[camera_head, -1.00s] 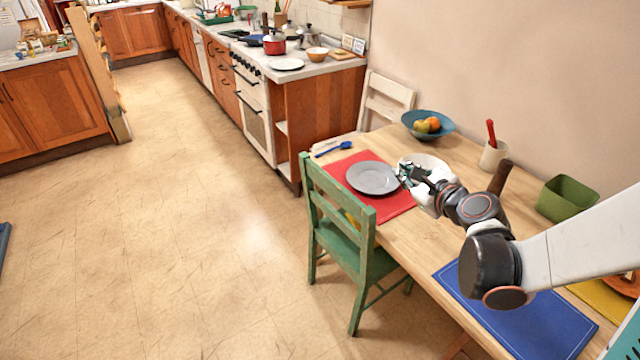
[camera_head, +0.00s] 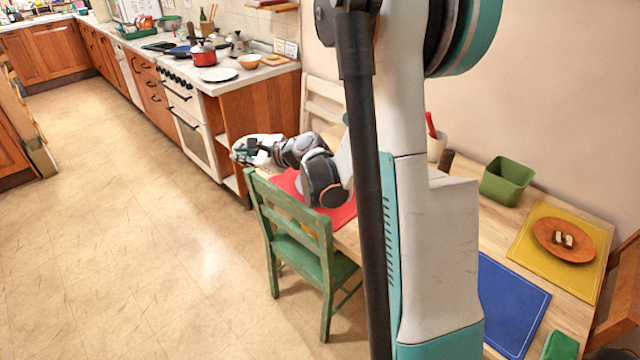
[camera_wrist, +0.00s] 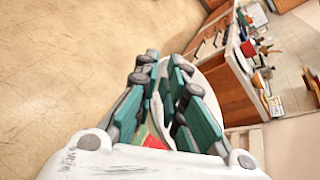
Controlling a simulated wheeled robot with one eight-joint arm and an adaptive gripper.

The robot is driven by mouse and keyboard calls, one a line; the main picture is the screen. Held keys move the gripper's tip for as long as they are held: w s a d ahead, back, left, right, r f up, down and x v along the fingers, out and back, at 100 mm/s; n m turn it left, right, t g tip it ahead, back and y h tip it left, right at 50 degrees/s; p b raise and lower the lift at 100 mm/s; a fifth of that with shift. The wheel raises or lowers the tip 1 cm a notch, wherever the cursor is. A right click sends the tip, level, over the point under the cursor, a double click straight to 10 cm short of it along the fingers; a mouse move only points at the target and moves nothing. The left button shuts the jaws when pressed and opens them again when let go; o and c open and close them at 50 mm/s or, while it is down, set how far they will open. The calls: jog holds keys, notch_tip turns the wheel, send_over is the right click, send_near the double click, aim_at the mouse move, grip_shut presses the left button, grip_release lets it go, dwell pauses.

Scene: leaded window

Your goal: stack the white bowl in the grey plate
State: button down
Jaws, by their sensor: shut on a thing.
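The white bowl (camera_head: 238,151) is held in my gripper (camera_head: 252,150) at the left end of the table, near the counter's end. In the wrist view the white bowl (camera_wrist: 215,77) shows tilted behind and between the teal fingers of my gripper (camera_wrist: 168,85), which are shut on its rim. The grey plate is not visible now; my arm covers much of the red mat (camera_head: 343,214) where it lay in the earlier head view.
A green chair (camera_head: 297,240) stands at the table's front side. The blue mat (camera_head: 512,300), yellow mat (camera_head: 530,245) with an orange plate (camera_head: 550,243), and green bin (camera_head: 507,180) are to the right. My column blocks the middle of the head view. Open floor lies left.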

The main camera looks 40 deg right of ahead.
jog(key=d+f, duration=0.2)
jog(key=d, duration=2.3)
jog(key=shift+w+f+b, duration=0.1)
jog(key=shift+f+b, duration=3.05)
jog(key=shift+f, duration=6.95)
jog(key=shift+f+b, duration=0.35)
jog(key=c, duration=1.7)
grip_release()
jog(key=shift+r, duration=0.1)
jog(key=shift+o, duration=0.2)
jog(key=shift+r, duration=0.1)
